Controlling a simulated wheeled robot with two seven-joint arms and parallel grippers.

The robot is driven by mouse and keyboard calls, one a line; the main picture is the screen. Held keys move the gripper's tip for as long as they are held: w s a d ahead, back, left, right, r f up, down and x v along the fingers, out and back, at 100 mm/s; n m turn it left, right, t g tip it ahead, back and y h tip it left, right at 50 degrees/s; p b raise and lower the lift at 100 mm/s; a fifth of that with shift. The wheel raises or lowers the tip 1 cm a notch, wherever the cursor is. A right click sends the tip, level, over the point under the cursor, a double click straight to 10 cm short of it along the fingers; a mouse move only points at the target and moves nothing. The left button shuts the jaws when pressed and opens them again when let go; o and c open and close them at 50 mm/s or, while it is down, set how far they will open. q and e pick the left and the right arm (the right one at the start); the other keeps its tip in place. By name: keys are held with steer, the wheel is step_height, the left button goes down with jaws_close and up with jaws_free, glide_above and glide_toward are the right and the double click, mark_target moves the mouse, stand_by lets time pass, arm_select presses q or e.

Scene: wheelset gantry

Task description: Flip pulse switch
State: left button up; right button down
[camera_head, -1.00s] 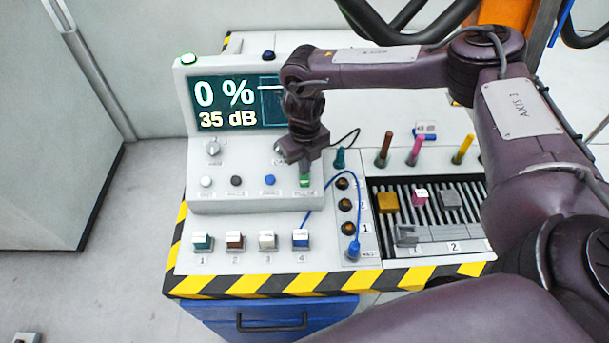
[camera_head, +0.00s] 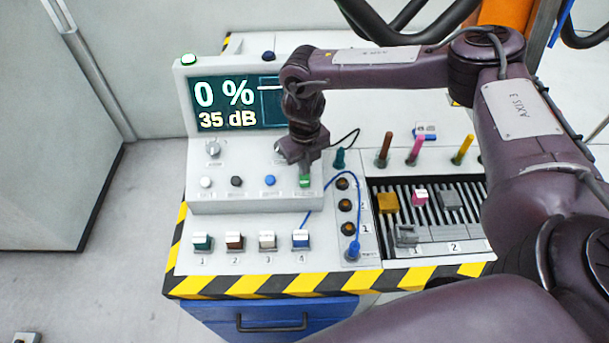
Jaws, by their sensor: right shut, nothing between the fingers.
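The grey control unit (camera_head: 225,160) stands at the back left of the bench, with a screen (camera_head: 236,104) reading 0 % and 35 dB. Its lower face carries a row of small controls: a white one (camera_head: 206,182), a black one (camera_head: 237,181), a blue one (camera_head: 270,180) and a green one (camera_head: 305,181). Their labels are too small to read, so I cannot tell which is the pulse switch. My right gripper (camera_head: 305,172) is shut and empty, pointing down right at the green control. Its fingertips hide part of that control; I cannot tell whether they touch. My left gripper is out of view.
A grey knob (camera_head: 213,148) sits left of my arm; another is mostly hidden behind my gripper. Numbered probe blocks (camera_head: 236,241) line the front. A blue cable (camera_head: 331,186) runs to the socket panel. A slotted tray (camera_head: 430,233) with small blocks lies right, under my forearm.

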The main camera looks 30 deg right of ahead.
mark_target(305, 181)
steer(key=shift+f+b, duration=0.95)
steer(key=shift+f, duration=0.6)
stand_by(1.1)
steer(key=shift+s, duration=0.1)
steer(key=shift+r+p, duration=0.8)
steer(key=shift+p, duration=0.05)
step_height(305, 181, up, 6)
steer(key=p, duration=0.4)
steer(key=shift+f, duration=0.25)
steer(key=shift+f, duration=0.1)
